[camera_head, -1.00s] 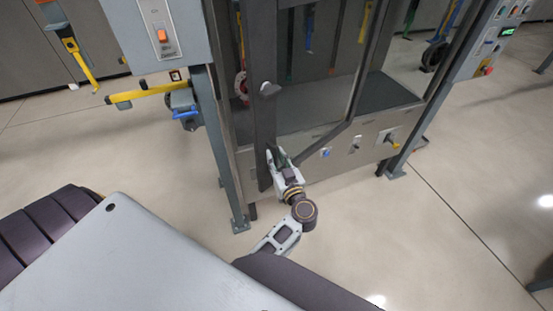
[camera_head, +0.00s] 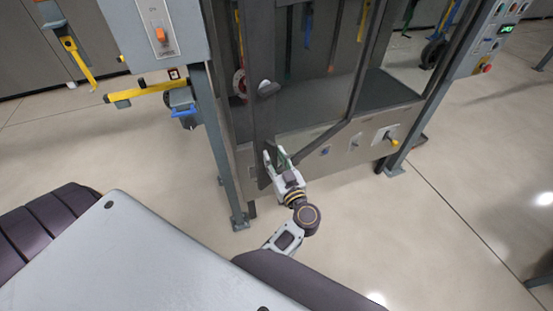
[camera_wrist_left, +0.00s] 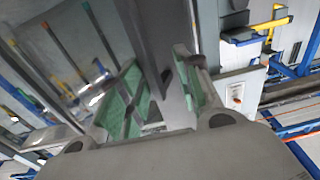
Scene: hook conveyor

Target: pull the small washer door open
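The washer door (camera_head: 349,112) is a glass panel in a dark frame, standing ajar, with its bottom edge slanting out toward me. My left gripper (camera_head: 274,152) is low on that bar, below the handle. In the left wrist view my left gripper (camera_wrist_left: 155,62) has its green-padded fingers apart, with the dark door edge (camera_wrist_left: 150,45) between them. A gap shows beside the left finger; contact at the right finger is unclear. My right gripper is out of view.
The washer cabinet's lower panel (camera_head: 340,145) carries knobs and a yellow-tipped lever (camera_head: 391,138). A grey post (camera_head: 218,150) stands left of the door, with a yellow bar (camera_head: 150,92) beside it. A control box (camera_head: 492,38) is at right. The floor in front is clear.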

